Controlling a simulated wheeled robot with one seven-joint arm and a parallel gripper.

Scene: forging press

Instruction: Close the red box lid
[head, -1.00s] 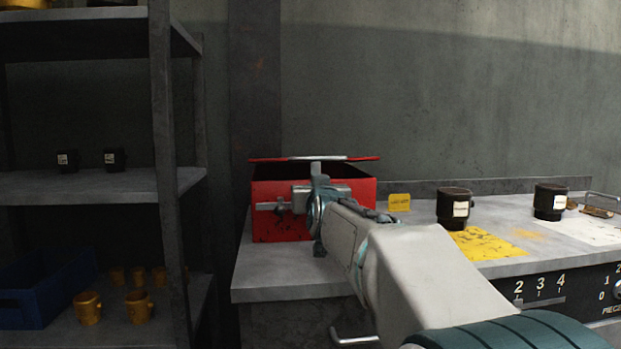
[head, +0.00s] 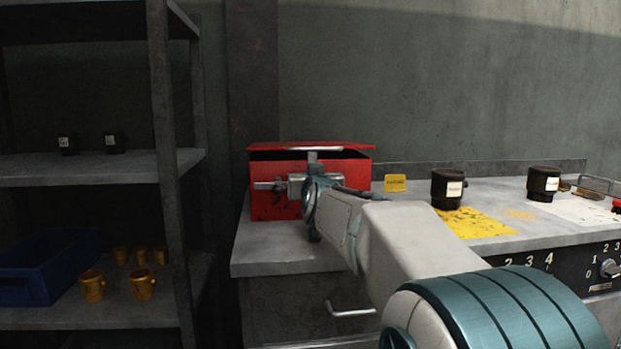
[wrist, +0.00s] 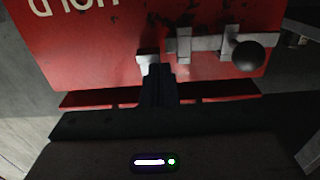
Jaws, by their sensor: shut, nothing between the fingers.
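The red box (head: 278,201) stands on the left end of the grey workbench in the head view. Its red lid (head: 330,147) is tilted down low over the box, with a narrow dark gap under its front edge. My gripper (head: 310,160) is at the box's front, by the lid's front edge, and partly hidden by my own arm. In the wrist view the gripper's dark fingers (wrist: 158,85) are together and empty, close to a pale metal piece on the red surface. A latch with a dark round knob (wrist: 248,56) shows beside them.
Two black labelled cups (head: 447,188) stand on the bench (head: 275,250) to the right, near a yellow patch (head: 470,222). A small yellow block (head: 396,183) is beside the box. A shelf (head: 90,168) with cups and a blue bin (head: 45,268) stands at left.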

